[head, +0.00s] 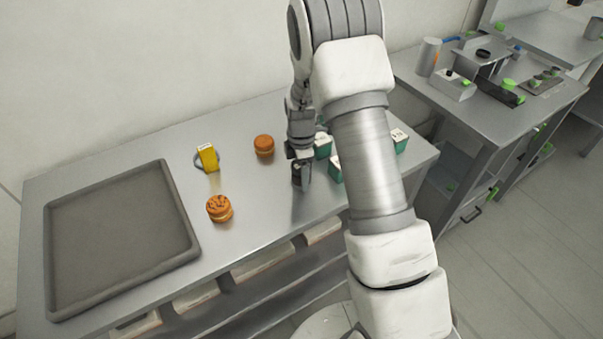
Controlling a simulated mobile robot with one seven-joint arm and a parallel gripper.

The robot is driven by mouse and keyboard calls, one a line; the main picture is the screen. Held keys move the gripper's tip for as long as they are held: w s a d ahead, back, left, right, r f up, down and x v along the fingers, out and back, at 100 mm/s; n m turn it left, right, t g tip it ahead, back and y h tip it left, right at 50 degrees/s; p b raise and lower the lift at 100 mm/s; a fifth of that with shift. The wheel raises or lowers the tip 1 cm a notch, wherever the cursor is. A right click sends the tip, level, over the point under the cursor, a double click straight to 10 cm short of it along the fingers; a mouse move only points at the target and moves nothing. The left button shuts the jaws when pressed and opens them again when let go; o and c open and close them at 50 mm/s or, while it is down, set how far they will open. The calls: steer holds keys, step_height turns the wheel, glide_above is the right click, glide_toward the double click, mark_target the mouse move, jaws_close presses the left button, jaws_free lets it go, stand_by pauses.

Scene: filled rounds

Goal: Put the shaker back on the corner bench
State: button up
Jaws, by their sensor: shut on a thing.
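My gripper (299,155) points down over the right part of the long steel bench (265,215). It is shut on a small dark cylinder, which I take to be the shaker (301,176). The gripper hides the upper part of it, and I cannot tell whether its base touches the bench. A second steel bench (470,108) stands at the upper right, near the wall, with several items on it. I cannot tell from this view which bench is the corner bench.
A large empty grey tray (120,250) fills the bench's left end. A yellow carton (208,157) and two orange-brown buns (264,145) (219,208) stand between. Green boxes (335,171) (398,140) stand close right of my gripper. A grey cylinder (429,57) stands on the second bench.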

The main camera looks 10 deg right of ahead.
steer(key=shift+f, duration=0.15)
steer(key=shift+f, duration=0.15)
steer(key=o, duration=1.5)
steer(key=shift+c, duration=0.2)
